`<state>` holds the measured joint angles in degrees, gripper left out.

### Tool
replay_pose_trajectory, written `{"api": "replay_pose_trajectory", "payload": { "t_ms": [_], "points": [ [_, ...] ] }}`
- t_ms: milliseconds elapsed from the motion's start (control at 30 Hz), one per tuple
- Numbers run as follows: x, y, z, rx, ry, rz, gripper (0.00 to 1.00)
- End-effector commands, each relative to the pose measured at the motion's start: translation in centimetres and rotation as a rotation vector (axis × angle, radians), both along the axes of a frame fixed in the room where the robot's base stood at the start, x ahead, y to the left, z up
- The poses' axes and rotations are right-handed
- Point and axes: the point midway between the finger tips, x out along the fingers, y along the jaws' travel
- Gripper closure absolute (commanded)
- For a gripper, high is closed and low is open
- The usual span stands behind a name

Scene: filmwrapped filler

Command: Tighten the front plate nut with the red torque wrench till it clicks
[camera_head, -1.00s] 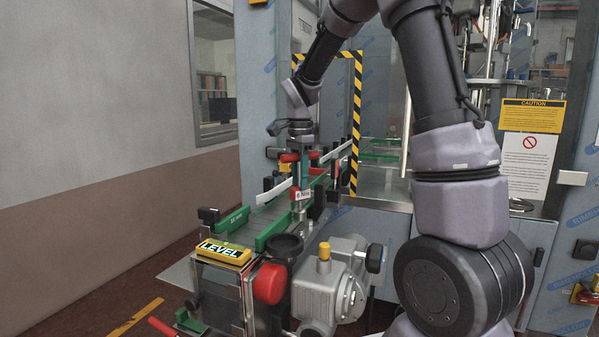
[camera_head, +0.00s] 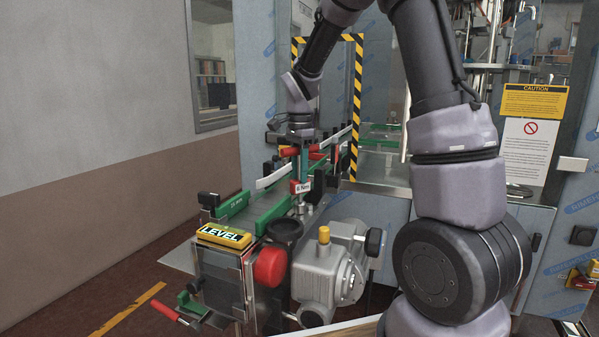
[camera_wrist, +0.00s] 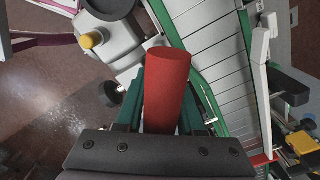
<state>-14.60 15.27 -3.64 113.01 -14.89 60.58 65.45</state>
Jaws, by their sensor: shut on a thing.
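The red torque wrench, with a small white Nm label (camera_head: 301,187), hangs below my gripper (camera_head: 302,158) in the head view. My gripper points down over the green-railed conveyor, with its green fingers shut on the wrench. In the wrist view the wrench's red cylindrical body (camera_wrist: 167,90) lies between the fingers (camera_wrist: 166,110). A metal tip shows below the wrench at the conveyor's near part. The front plate nut is not clearly visible, so I cannot tell whether the wrench touches it.
A yellow LEVEL box (camera_head: 223,236) sits at the conveyor's near end. A red knob (camera_head: 270,267) and a grey motor housing (camera_head: 325,265) with a yellow cap stand close right. A striped yellow-black frame (camera_head: 357,110) rises behind. Floor at left is mostly clear.

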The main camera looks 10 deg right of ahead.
Motion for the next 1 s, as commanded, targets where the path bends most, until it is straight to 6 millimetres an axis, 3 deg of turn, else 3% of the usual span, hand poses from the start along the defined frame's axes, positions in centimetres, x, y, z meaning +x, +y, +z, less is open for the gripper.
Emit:
{"api": "replay_pose_trajectory", "payload": {
  "t_ms": [467, 1000],
  "points": [
    [0.0, 0.0, -0.2, 0.000, 0.000, 0.000, 1.00],
    [0.0, 0.0, -1.8, 0.000, 0.000, 0.000, 1.00]
  ]
}}
